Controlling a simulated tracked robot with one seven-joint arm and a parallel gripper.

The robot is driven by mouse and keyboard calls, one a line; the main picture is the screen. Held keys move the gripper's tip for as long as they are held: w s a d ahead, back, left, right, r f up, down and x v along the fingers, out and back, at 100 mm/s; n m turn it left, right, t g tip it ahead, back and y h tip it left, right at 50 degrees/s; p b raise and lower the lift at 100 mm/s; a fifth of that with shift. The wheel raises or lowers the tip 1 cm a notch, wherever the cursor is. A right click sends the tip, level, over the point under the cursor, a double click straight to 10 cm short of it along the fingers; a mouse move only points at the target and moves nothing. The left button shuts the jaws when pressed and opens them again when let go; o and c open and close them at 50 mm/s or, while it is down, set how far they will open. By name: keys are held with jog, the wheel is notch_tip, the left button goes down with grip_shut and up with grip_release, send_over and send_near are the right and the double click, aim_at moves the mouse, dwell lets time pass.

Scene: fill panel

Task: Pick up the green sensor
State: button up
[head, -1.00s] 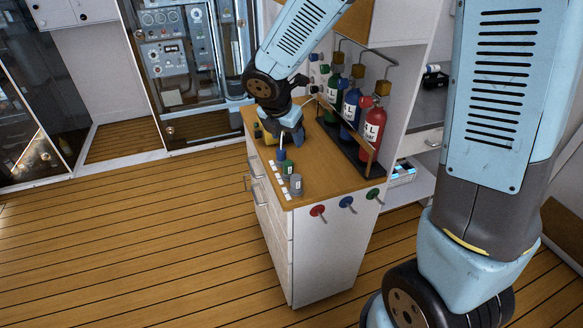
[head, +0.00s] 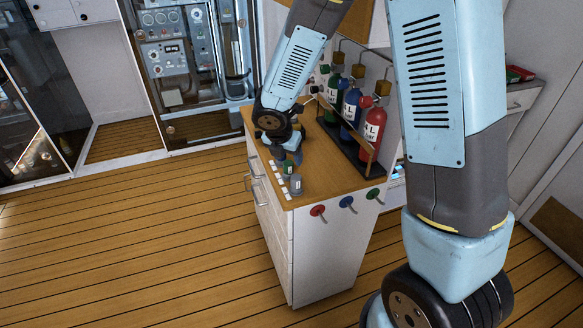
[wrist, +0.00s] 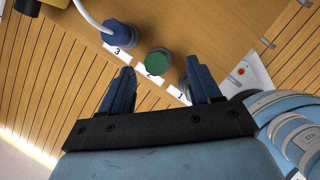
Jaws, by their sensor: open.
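The green sensor (wrist: 158,62) stands on the wooden cabinet top by the label "2" in the wrist view. It also shows in the head view (head: 288,168), just in front of my gripper. My gripper (wrist: 160,85) is open and empty, its two blue fingers pointing toward the green sensor, which lies beyond the gap between the tips. A blue sensor (wrist: 119,34) with a pale cable is by the label "3". A grey sensor (head: 295,184) is nearest the cabinet's front corner by the label "1", partly hidden by a finger in the wrist view.
Green, blue and red gas bottles (head: 372,127) stand in a rack along the back of the cabinet top (head: 327,179). Red, blue and green valve knobs (head: 346,202) stick out of the cabinet's side. The wooden floor (head: 150,240) to the left is clear.

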aim_at(288, 162)
jog(key=shift+a+x, duration=0.15)
jog(key=shift+x, duration=1.05)
jog(key=shift+a+x, duration=0.15)
jog(key=shift+x, duration=1.05)
jog(key=shift+w, duration=0.15)
jog(key=shift+c, duration=0.2)
jog(key=c, duration=1)
jog(key=shift+r, duration=0.1)
